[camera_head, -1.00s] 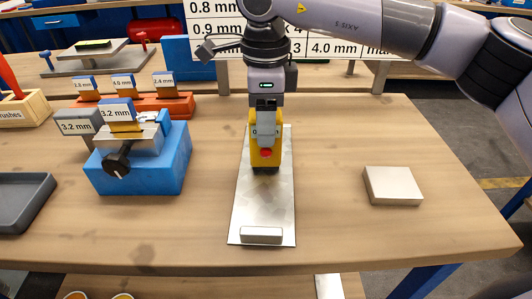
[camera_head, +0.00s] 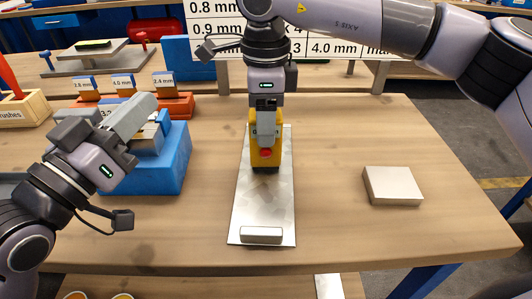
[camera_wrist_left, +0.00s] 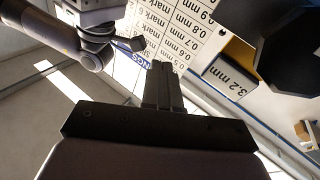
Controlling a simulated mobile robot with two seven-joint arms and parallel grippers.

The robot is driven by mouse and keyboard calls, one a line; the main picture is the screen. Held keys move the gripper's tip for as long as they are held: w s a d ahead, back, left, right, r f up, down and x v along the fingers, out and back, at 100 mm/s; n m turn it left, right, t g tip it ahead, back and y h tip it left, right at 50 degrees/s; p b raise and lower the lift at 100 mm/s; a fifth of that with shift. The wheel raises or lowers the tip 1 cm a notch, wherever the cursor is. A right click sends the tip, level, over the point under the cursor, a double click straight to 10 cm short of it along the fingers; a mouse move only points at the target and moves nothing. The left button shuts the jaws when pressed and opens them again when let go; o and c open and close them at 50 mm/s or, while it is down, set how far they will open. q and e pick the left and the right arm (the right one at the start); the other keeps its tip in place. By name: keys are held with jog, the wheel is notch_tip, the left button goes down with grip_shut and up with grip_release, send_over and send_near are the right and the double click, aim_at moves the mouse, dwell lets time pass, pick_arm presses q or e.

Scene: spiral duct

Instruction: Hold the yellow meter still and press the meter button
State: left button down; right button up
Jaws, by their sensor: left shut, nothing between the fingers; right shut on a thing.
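The yellow meter (camera_head: 257,157) stands on a grey metal plate (camera_head: 262,208) in the middle of the bench, with its red button (camera_head: 265,153) facing me. My right gripper (camera_head: 265,135) comes down from above and is shut on the meter; its fingers hide part of the meter's front. My left gripper (camera_head: 148,104) is shut and empty, in front of and above the blue vise block (camera_head: 172,165), left of the meter and apart from it. In the left wrist view its closed fingers (camera_wrist_left: 162,75) show with nothing between them.
A light block (camera_head: 392,185) lies on the right of the bench. A red rack (camera_head: 180,104) with labelled gauge blocks stands behind the vise block. A size chart (camera_head: 345,35) stands at the back. The bench between the vise block and the plate is clear.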

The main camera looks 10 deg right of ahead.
aim_at(261, 234)
pick_arm(q)
jog(key=s+d+f+g, duration=0.2)
jog(key=s+d+f, duration=0.2)
jog(key=s+d+f+g, duration=0.2)
jog(key=s+d+f, duration=0.2)
jog(key=d, duration=0.1)
jog(key=s+d+f+g, duration=0.3)
jog(key=s+d, duration=0.1)
jog(key=shift+s+d+f+y, duration=0.15)
jog(key=shift+d+f+y, duration=0.25)
jog(key=shift+w+d, duration=0.3)
jog(key=shift+w, duration=1.15)
jog(key=shift+w+d, duration=0.3)
jog(key=shift+w, duration=1.15)
jog(key=shift+w+d, duration=0.3)
jog(key=shift+w, duration=1.15)
jog(key=shift+w, duration=0.1)
jog(key=shift+w, duration=0.3)
